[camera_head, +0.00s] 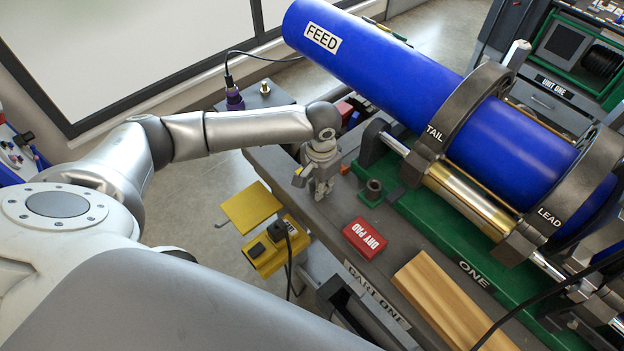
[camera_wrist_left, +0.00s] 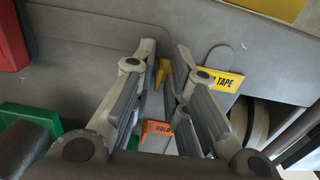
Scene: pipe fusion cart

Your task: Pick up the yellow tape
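My left gripper (camera_head: 322,188) points down over the near edge of the grey cart top, left of the blue pipe. It also shows in the left wrist view (camera_wrist_left: 166,52), with its two fingers apart. A small yellow piece (camera_wrist_left: 164,72) shows between the fingers; whether they touch it is unclear. A yellow label (camera_wrist_left: 213,80) reading "TAPE", partly covered by the right finger, lies just right of the fingers. I cannot tell how the yellow piece and label belong together. My right gripper is not in view.
An orange label (camera_wrist_left: 157,130) lies below the fingers in the wrist view. On the cart are a red dry pad box (camera_head: 365,239), a wooden block (camera_head: 452,300) and the green clamp base (camera_head: 452,258) under the blue pipe (camera_head: 390,62). A yellow box (camera_head: 275,247) hangs beside the cart.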

